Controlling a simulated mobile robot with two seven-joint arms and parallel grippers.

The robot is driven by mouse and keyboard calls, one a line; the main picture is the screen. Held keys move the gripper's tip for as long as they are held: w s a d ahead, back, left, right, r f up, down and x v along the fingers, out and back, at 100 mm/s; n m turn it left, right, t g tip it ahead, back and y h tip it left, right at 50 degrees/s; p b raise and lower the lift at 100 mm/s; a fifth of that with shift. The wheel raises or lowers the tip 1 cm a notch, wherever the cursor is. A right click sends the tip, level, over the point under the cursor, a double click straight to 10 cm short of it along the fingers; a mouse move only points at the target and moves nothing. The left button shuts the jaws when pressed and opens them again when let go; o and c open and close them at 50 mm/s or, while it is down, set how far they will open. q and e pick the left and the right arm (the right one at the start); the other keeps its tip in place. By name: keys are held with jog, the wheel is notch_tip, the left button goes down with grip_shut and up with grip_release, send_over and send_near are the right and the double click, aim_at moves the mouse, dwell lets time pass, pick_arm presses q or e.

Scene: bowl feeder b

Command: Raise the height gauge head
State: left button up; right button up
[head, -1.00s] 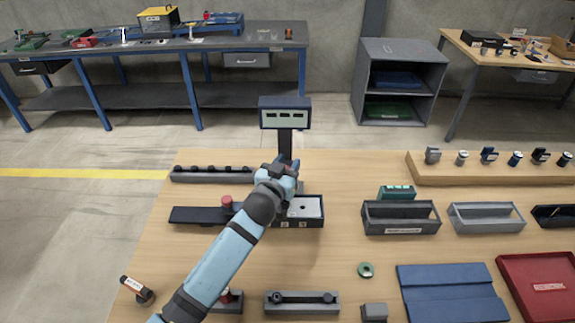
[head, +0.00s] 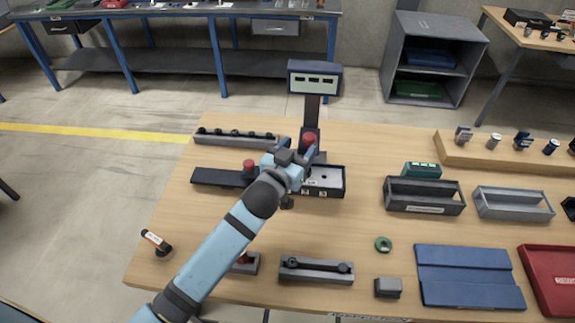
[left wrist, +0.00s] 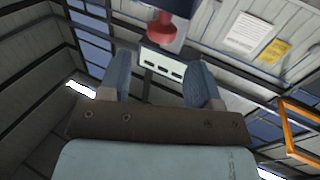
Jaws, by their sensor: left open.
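The height gauge stands at the back of the wooden table, with a dark column and a display box (head: 315,78) on top. Its head carries a red knob (head: 309,140) low on the column. My left gripper (head: 294,155) is just in front and to the left of this knob, and its arm hides part of the gauge base. In the left wrist view the two fingers (left wrist: 163,66) are apart with nothing held. The red knob (left wrist: 165,32) shows beyond and above the gap, apart from the fingers. The display (left wrist: 174,69) shows between them. My right gripper is out of view.
A dark plate (head: 217,178) with another red knob lies left of the gauge, and a rail (head: 235,138) lies behind it. Grey bins (head: 424,196), a blue mat (head: 467,275) and a red tray (head: 552,282) are on the right.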

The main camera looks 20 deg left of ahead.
pick_arm(q)
jog(key=s, duration=0.2)
jog(key=s+a, duration=0.1)
jog(key=s, duration=0.2)
jog(key=shift+s+b, duration=0.3)
jog(key=shift+b, duration=0.1)
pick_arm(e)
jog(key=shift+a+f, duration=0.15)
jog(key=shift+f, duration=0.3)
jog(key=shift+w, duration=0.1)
